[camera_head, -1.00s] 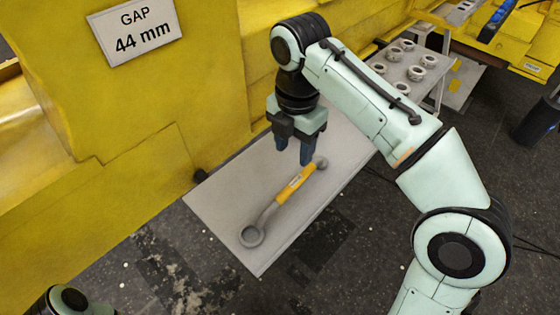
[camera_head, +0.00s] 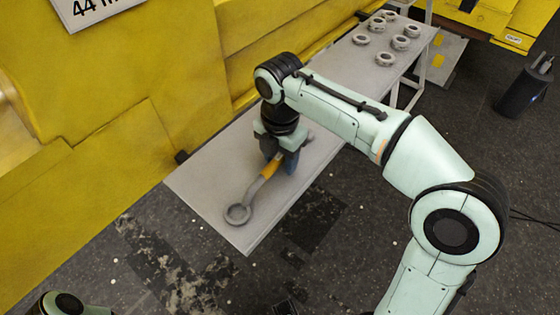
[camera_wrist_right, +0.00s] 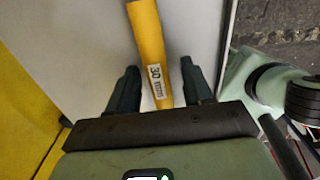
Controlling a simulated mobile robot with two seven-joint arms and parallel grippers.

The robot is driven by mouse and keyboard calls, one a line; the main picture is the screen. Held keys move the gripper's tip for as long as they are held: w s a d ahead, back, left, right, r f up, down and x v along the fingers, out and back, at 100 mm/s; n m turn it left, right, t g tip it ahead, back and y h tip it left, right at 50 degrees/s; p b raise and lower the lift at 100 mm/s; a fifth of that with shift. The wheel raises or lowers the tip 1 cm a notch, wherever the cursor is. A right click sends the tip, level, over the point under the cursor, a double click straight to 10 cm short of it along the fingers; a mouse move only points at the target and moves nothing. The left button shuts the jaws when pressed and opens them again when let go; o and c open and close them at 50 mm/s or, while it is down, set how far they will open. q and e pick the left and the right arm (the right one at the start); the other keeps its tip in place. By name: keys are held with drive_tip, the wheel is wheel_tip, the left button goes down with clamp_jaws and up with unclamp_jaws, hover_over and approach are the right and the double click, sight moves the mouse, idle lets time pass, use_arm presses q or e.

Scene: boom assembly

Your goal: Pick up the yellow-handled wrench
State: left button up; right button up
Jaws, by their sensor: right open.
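The wrench lies on the grey table (camera_head: 205,187), its ring end (camera_head: 238,214) toward the near corner. In the right wrist view the yellow handle (camera_wrist_right: 149,45) carries a white label reading 30. It lies between the two fingers of my open right gripper (camera_wrist_right: 161,82), with a gap on either side. I cannot tell how far the fingertips are above the table. My left gripper is not in view; only a bit of my left arm shows at the lower left.
A yellow machine wall (camera_head: 120,150) runs along the table's left side. Several grey rings (camera_head: 385,58) stand at the table's far end. A dark bin (camera_head: 524,92) stands on the floor at the right. The table around the wrench is otherwise clear.

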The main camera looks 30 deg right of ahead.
sight(280, 155)
drive_tip(key=shift+f, duration=0.25)
clamp_jaws()
drive_tip(key=shift+r, duration=0.15)
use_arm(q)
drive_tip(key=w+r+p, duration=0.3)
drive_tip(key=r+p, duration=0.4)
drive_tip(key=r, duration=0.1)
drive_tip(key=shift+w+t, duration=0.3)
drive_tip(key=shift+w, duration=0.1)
use_arm(e)
wheel_tip(280, 155, up, 20)
drive_tip(key=c, duration=0.8)
unclamp_jaws()
drive_tip(key=shift+c, duration=0.2)
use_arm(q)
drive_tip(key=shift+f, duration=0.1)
use_arm(e)
clamp_jaws()
